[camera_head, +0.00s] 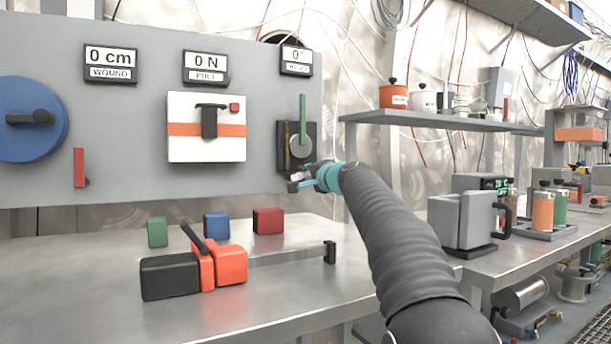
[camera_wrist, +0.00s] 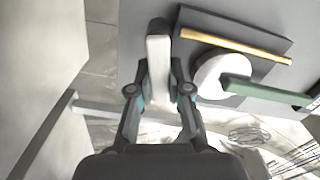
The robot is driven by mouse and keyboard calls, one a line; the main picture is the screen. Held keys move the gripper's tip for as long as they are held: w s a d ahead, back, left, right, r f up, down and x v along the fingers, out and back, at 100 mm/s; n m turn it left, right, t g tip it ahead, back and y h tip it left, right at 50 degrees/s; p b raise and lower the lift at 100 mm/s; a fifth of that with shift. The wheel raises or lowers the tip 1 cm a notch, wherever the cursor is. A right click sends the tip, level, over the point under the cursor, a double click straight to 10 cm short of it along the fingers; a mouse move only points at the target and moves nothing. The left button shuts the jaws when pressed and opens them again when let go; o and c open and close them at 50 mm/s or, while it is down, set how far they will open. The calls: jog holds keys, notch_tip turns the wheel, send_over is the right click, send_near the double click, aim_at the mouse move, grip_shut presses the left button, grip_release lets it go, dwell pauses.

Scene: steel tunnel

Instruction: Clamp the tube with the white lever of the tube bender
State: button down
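The tube bender (camera_head: 284,133) is a dark plate with a grey disc (camera_head: 301,146), at the right end of the grey panel. Its green lever (camera_head: 303,118) points up in the head view. A brass tube (camera_wrist: 235,45) lies along the plate beside the disc, and it also shows upright in the head view (camera_head: 287,150). My gripper (camera_head: 303,180) is at the lower edge of the bender. In the wrist view the white lever (camera_wrist: 158,68) lies between my two fingers (camera_wrist: 159,78). I cannot tell whether both fingers touch it.
The panel (camera_head: 130,120) also carries a blue wheel (camera_head: 30,140), a white box (camera_head: 206,150) and a red lever (camera_head: 79,167). Its displays read 0 cm, 0 N and 0°. Below, a steel table (camera_head: 110,310) holds coloured blocks and a black-orange clamp (camera_head: 222,266).

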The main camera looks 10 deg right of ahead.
jog(key=shift+f, duration=0.1)
jog(key=shift+f+m, duration=0.25)
jog(key=shift+m, duration=0.55)
jog(key=shift+f+m, duration=0.2)
jog(key=shift+m, duration=0.6)
jog(key=c, duration=1.1)
grip_release()
jog(key=shift+s+d, duration=0.1)
jog(key=v, duration=1.1)
jog(key=shift+s+d, duration=0.1)
jog(key=shift+s, duration=0.2)
jog(key=shift+r, duration=0.1)
